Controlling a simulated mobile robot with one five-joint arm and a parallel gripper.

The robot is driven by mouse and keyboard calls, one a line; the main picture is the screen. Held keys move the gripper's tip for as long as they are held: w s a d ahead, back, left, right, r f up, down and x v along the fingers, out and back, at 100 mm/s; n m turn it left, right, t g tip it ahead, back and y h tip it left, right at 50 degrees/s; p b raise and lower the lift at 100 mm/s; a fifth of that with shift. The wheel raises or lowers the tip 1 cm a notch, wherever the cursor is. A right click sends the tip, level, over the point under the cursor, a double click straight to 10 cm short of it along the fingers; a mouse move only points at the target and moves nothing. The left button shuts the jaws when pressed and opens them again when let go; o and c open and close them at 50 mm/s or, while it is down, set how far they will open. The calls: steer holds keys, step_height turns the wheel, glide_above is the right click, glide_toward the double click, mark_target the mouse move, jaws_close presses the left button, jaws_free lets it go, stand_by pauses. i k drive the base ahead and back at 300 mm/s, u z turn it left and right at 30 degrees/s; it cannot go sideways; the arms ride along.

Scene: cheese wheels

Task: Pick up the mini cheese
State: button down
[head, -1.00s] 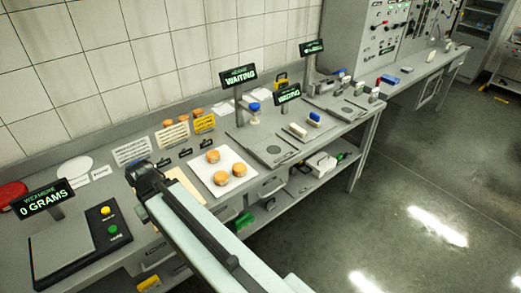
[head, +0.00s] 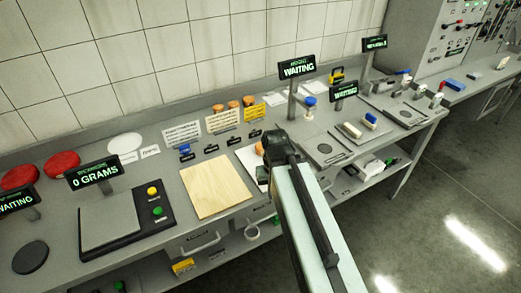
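My arm reaches in from the bottom right, and my gripper (head: 270,158) at its far end is over the white sheet (head: 246,157) on the bench. The fingers are too dark and small to tell whether they are open. The mini cheeses on the sheet are almost wholly hidden behind my arm; only a sliver of orange shows beside the gripper. Several small orange wheels, one at the left (head: 218,109), stand at the back of the bench behind printed cards. I cannot tell whether the gripper touches anything.
A bare wooden board (head: 217,190) lies left of the sheet. A scale (head: 110,220) reading 0 GRAMS stands further left, with red wheels (head: 62,164) behind. WAITING signs (head: 297,67) on posts stand to the right. The tiled wall closes off the back.

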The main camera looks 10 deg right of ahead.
mark_target(259, 150)
steer(key=u, duration=3.6)
steer(key=k, duration=1.7)
steer(key=z, duration=1.25)
steer(key=i, duration=1)
